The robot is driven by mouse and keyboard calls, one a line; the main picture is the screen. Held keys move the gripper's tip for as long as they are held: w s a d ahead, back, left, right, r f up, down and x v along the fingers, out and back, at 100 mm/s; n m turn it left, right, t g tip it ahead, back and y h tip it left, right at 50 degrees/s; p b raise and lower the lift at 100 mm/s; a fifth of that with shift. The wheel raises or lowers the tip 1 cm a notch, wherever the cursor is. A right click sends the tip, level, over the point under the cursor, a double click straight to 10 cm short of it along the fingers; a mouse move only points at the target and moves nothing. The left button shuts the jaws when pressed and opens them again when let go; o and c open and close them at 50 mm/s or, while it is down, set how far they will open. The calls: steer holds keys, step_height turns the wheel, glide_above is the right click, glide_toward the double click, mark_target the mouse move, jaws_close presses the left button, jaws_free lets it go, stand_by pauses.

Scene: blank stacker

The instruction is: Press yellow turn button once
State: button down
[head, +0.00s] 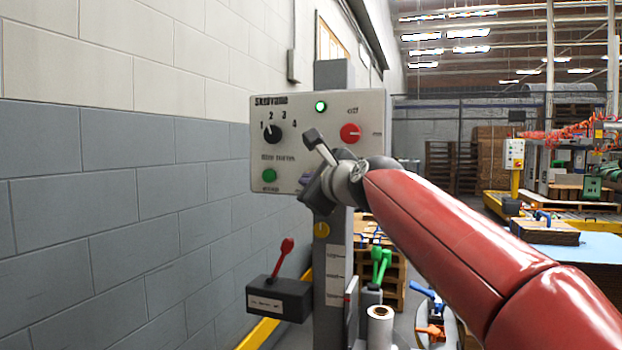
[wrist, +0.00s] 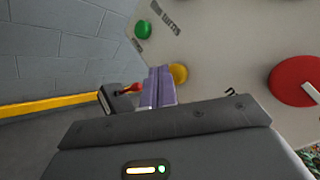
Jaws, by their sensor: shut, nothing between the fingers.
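The yellow button (wrist: 179,73) shows in the wrist view on the light control panel (head: 222,122), which also shows in the wrist view (wrist: 215,35). Its left side is partly covered by my purple fingers. My gripper (wrist: 157,84) is shut and empty, its fingertips right beside the button in the picture; I cannot tell whether they touch it. In the head view my gripper (head: 306,182) is at the panel's lower part, and the arm and wrist hide this button. A yellow knob (head: 321,229) shows on the post below the panel.
The panel has a black dial (head: 273,132), a green button (head: 269,175), a lit green lamp (head: 320,106) and a red switch (head: 350,133). A red-handled lever box (head: 280,298) sits below. A grey wall (head: 120,200) stands left.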

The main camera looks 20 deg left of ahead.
steer(key=shift+w, duration=0.35)
